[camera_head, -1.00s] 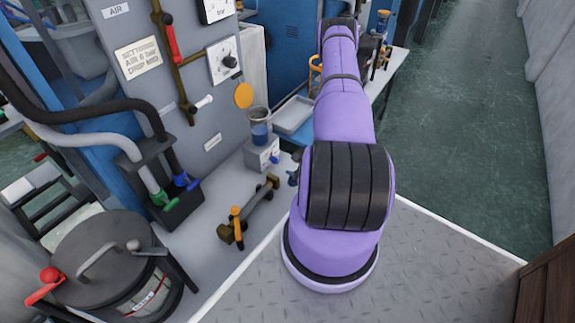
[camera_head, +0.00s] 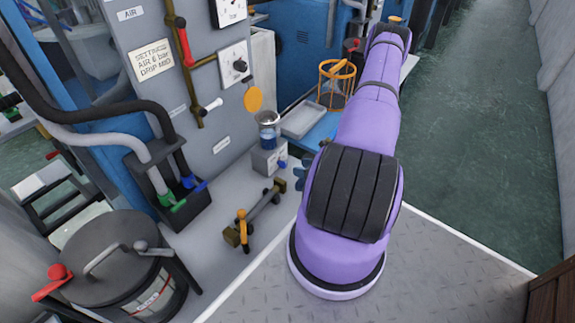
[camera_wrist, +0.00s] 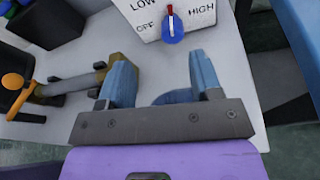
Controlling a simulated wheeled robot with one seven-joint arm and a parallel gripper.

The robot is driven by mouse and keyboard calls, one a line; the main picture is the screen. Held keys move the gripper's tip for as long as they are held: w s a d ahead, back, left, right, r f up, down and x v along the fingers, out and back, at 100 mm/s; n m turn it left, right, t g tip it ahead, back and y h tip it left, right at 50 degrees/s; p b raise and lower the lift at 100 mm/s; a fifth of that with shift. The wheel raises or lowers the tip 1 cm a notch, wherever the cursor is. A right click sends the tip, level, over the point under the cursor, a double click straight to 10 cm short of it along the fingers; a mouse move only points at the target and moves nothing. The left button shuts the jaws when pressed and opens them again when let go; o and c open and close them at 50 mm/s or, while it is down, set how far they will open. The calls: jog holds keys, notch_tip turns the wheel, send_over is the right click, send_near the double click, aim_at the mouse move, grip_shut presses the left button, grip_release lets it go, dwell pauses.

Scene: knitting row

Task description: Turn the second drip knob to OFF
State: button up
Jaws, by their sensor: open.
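The drip unit is a pale box (camera_head: 266,160) with a glass of blue liquid (camera_head: 268,134) on top, at the panel's right end. Its blue knob (camera_wrist: 172,27) faces me in the wrist view and shows in the head view (camera_head: 283,163). The knob's red and white pointer points up in the wrist view, between LOW and HIGH and away from OFF at lower left. The top of the dial is cut off. My gripper (camera_wrist: 160,72) is open and empty, its two blue fingers short of the knob. My arm partly hides the gripper in the head view.
A brass fitting on a dark rod (camera_head: 255,216) lies on the ledge and shows left of my fingers (camera_wrist: 65,90). A black hose holder (camera_head: 176,201) and a lidded pot (camera_head: 118,262) stand farther left. A grey tray (camera_head: 303,119) and orange wire holder (camera_head: 337,84) are behind.

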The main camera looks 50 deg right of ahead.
aim_at(286, 164)
jog(key=d+m+y, duration=0.1)
jog(key=s+d+m+y, duration=0.1)
jog(key=d, duration=0.1)
jog(key=shift+g, duration=0.3)
jog(key=shift+s+d+f+m+y, duration=0.2)
jog(key=shift+d+m+y, duration=0.1)
jog(key=shift+d+m, duration=0.3)
jog(key=x, duration=1)
jog(key=shift+w+a+f, duration=0.25)
jog(key=shift+f, duration=0.05)
jog(key=shift+g, duration=0.3)
jog(key=c, duration=0.9)
